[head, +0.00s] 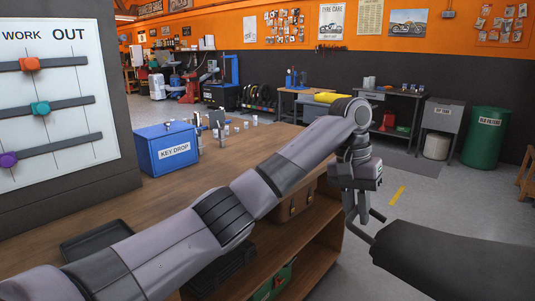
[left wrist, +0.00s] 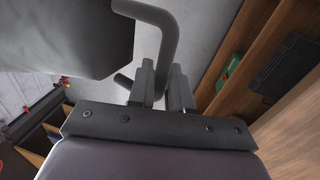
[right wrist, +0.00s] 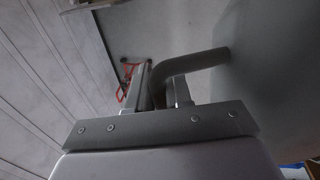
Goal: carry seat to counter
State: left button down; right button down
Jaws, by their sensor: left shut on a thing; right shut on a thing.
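The seat (head: 455,262) is a dark, padded shape at the lower right of the head view, with a bent grey rail at its left end. My left gripper (head: 362,212) is shut on that rail, and the left wrist view shows the rail (left wrist: 168,35) between its fingers (left wrist: 160,88). In the right wrist view my right gripper (right wrist: 165,92) is shut on another bent rail (right wrist: 200,60) beside the seat's grey side (right wrist: 275,60). The right gripper is outside the head view. The wooden counter (head: 185,190) runs along the left, and the seat is off it, to its right.
A blue key drop box (head: 167,150), a black tray (head: 97,240) and small items stand on the counter. Shelves below hold a brown case (head: 293,203) and a green object (head: 275,282). A green drum (head: 487,137) and grey bin (head: 442,118) stand at the back right. Floor beyond is open.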

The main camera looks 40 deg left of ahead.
aim_at(252, 163)
jog(key=i, duration=0.85)
jog(key=i+u, duration=0.15)
jog(key=i, duration=0.65)
jog(key=i+l+u, duration=0.1)
jog(key=i+u, duration=0.45)
jog(key=u, duration=0.15)
jog(key=i+u, duration=0.2)
jog(key=u, duration=0.15)
jog(key=i+u, duration=0.2)
jog(key=u, duration=0.15)
jog(key=i+u, duration=0.15)
jog(key=u, duration=0.2)
jog(key=i+u, duration=0.2)
jog(key=u, duration=0.15)
jog(key=i+u, duration=0.3)
jog(key=k, duration=0.1)
